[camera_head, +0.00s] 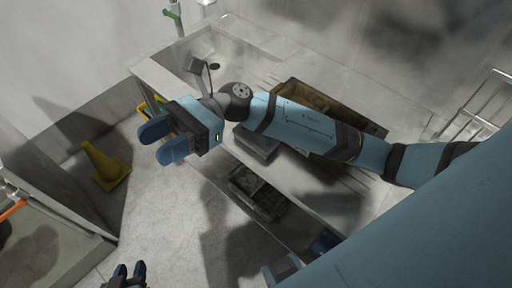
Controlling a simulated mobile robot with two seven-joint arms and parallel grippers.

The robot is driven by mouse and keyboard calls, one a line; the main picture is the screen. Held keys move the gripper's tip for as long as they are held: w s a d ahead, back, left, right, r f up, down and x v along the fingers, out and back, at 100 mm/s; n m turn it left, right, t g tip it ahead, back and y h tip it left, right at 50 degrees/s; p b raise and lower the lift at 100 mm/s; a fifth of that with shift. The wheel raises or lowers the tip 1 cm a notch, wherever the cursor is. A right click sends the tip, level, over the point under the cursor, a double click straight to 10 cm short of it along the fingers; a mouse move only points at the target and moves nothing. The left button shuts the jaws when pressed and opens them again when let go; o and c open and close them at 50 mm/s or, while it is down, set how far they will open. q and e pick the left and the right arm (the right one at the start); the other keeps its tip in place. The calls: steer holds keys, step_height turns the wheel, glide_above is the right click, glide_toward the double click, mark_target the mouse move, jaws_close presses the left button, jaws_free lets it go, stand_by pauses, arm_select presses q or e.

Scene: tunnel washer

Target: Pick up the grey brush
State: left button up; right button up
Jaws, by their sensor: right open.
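I cannot pick out a grey brush with certainty in the head view. My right gripper (154,142) reaches across from the right, over the front left edge of the counter. Its blue fingers are apart with nothing between them. My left gripper (129,270) is low at the bottom edge, over the floor, partly cut off by the frame. Its two fingertips show a gap and hold nothing visible. My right arm hides part of the counter, so things behind it cannot be seen.
A pale counter (150,70) with a sink runs behind my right arm. A brown tray (300,92) lies on it. A grey box (257,147) and a dark crate (257,193) sit lower. A yellow cone (104,165) stands left. A green-handled pole (173,13) stands at the back.

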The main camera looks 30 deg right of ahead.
step_height(320, 180, down, 6)
steer(key=d+n+g+h+b, duration=0.1)
steer(key=d+n+h+b, duration=0.15)
steer(key=n+h, duration=0.5)
steer(key=n+t+h+b, duration=0.8)
steer(key=n+h+b, duration=0.3)
steer(key=h, duration=0.3)
glide_above(255, 139)
steer(key=x, duration=0.4)
steer(key=a+x, duration=0.1)
steer(key=x, duration=0.3)
steer(key=s+a+x, duration=0.1)
steer(key=x, duration=0.3)
steer(key=shift+f, duration=0.55)
steer(key=x, duration=0.3)
steer(key=shift+d+f, duration=0.2)
steer(key=shift+f, duration=0.15)
steer(key=shift+w+f, duration=0.1)
steer(key=shift+f, duration=0.1)
jaws_close()
arm_select(q)
step_height(255, 139, down, 6)
steer(key=w+d+t+h, duration=0.1)
steer(key=d, duration=0.1)
steer(key=shift+w+t, duration=0.25)
steer(key=shift+t, duration=0.05)
